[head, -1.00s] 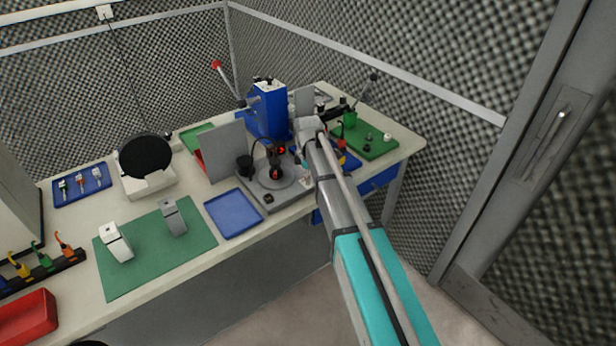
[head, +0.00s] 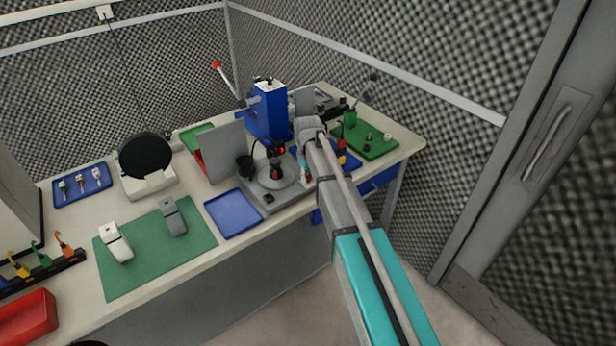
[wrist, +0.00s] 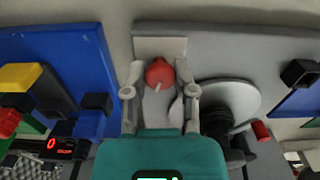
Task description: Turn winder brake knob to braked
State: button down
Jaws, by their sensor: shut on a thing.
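The winder brake knob (wrist: 159,71) is red with a pale pointer bar. It sits on a light plate (wrist: 160,46) at the edge of the winder's grey base (wrist: 240,55). In the wrist view its pointer runs toward my palm, leaning slightly left. My gripper (wrist: 160,78) has one finger on each side of the knob and is shut on it. In the head view my gripper (head: 304,171) is small at the right of the winder base (head: 279,200); the knob cannot be made out there. Any markings around the knob are not readable.
The winder's round platter (wrist: 228,98) and a dark spindle part stand close to my right finger. A blue tray (head: 233,214) lies left of the base. A blue press (head: 267,112) stands behind, and a green board (head: 370,140) lies to the right.

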jog(key=m, duration=0.5)
jog(key=shift+m, duration=0.4)
jog(key=shift+c, duration=2)
grip_release()
jog(key=shift+n, duration=0.4)
